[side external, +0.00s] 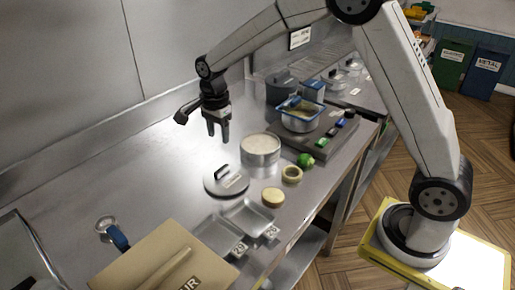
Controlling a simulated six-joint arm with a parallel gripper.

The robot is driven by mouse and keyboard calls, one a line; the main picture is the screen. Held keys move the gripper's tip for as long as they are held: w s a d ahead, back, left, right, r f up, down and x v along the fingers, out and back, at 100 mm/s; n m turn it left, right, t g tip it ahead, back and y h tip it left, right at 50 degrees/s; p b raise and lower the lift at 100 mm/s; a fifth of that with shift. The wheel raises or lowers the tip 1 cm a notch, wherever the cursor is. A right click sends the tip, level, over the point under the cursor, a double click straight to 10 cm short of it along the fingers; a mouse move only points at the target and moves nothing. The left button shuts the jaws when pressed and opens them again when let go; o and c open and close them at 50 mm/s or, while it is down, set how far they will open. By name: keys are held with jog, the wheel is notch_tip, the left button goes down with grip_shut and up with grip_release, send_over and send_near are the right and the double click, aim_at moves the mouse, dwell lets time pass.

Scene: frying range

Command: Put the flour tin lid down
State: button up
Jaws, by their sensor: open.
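My gripper (218,138) is open and empty. Its black fingers point down above the counter, up and behind the lid in the picture and to the left of the tin. The gripper is apart from both.

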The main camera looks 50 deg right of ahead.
jog(key=s+d+f+n+t, duration=0.1)
jog(key=s+n, duration=0.8)
jog(key=s, duration=0.1)
jog(key=s+d+f+n+t, duration=0.1)
jog(key=s+f+n, duration=0.1)
jog(key=s+n, duration=0.6)
jog(key=s, duration=0.3)
jog(key=shift+n+t, duration=0.3)
jog(key=shift+n, duration=0.1)
